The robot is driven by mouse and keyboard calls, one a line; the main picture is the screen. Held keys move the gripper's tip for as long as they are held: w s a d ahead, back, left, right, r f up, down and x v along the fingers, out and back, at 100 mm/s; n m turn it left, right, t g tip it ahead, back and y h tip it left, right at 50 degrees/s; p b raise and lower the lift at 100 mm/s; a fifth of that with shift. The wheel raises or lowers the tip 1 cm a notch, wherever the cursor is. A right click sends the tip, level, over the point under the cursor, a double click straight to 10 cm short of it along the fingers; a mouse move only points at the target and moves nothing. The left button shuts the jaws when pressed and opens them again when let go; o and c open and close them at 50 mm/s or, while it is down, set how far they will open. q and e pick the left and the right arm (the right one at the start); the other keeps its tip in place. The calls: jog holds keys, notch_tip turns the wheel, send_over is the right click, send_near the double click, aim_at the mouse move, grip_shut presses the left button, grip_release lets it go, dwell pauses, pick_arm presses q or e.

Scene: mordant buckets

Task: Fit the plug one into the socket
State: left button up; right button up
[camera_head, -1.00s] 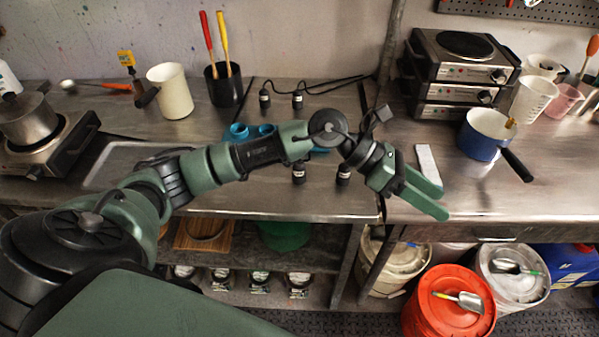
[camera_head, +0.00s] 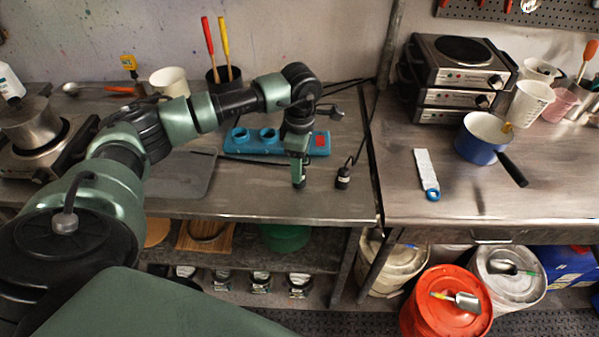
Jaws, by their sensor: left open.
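The blue socket block (camera_head: 233,149) lies on the steel bench, with round raised sockets (camera_head: 268,135) on its left part and a red switch (camera_head: 320,141) at its right end. My left gripper (camera_head: 298,177) points down just in front of the block, open. A dark plug sits at its fingertips, mostly hidden by them; I cannot tell whether it is between the fingers. Another black plug (camera_head: 343,178) stands to the right, with its cable running up and back. I cannot tell which plug is plug one. My arm covers part of the block. My right gripper is not in view.
A white strip with a blue ring (camera_head: 424,165) and a blue saucepan (camera_head: 478,152) lie on the right bench. Stacked hotplates (camera_head: 455,75) stand behind. A grey tray (camera_head: 190,180) lies left of the block. The front bench edge is clear.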

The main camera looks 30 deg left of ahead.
pick_arm(q)
jog(key=shift+f, duration=1.2)
grip_shut()
